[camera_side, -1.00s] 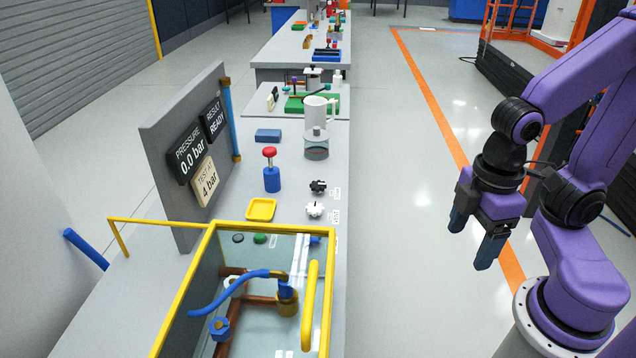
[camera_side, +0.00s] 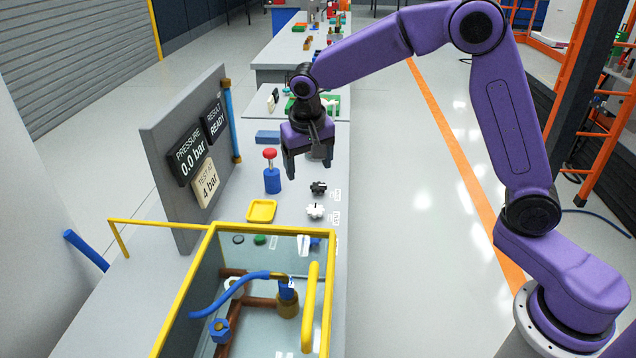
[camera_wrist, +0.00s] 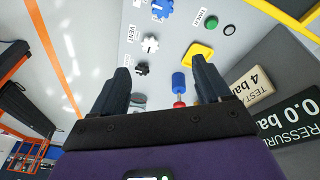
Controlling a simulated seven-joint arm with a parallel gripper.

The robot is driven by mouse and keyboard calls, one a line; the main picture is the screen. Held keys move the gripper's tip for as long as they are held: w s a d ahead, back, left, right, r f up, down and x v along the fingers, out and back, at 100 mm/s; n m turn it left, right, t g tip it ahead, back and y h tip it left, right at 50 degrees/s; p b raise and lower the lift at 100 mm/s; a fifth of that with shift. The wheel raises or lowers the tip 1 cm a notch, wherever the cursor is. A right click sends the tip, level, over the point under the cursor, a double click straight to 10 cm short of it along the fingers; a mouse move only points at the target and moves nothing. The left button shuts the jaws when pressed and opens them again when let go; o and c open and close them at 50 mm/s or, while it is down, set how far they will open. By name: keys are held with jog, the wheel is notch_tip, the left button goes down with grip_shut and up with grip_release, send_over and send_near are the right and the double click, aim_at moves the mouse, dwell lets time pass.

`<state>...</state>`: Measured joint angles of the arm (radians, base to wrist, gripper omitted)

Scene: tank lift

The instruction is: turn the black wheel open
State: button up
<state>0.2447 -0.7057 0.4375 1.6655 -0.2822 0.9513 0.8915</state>
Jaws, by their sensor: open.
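The black wheel (camera_side: 318,188) sits on the grey bench near its right edge, behind a white wheel (camera_side: 315,211). In the wrist view the black wheel (camera_wrist: 142,69) shows just beyond the left fingertip, with the white wheel (camera_wrist: 151,45) past it. My gripper (camera_side: 307,173) is open and empty above the bench, a little behind the black wheel and apart from it. Its two fingers also show in the wrist view (camera_wrist: 162,75), spread wide.
A red-topped blue post (camera_side: 272,178) stands close left of my gripper. A yellow tray (camera_side: 261,211) and a yellow-framed glass tank (camera_side: 330,290) are nearer the camera. The panel (camera_side: 190,150) reads 0.0 bar and READY. A blue block (camera_side: 268,136) lies behind.

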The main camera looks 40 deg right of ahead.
jog(key=w+d+f+m+h, duration=0.1)
jog(key=w+d+f+m, duration=0.25)
jog(key=w, duration=0.45)
jog(key=m+h, duration=0.1)
jog(key=m, duration=0.4)
send_near(319, 184)
jog(key=x, duration=0.8)
jog(key=shift+f, duration=0.3)
jog(key=c, duration=1)
jog(key=shift+c, duration=0.2)
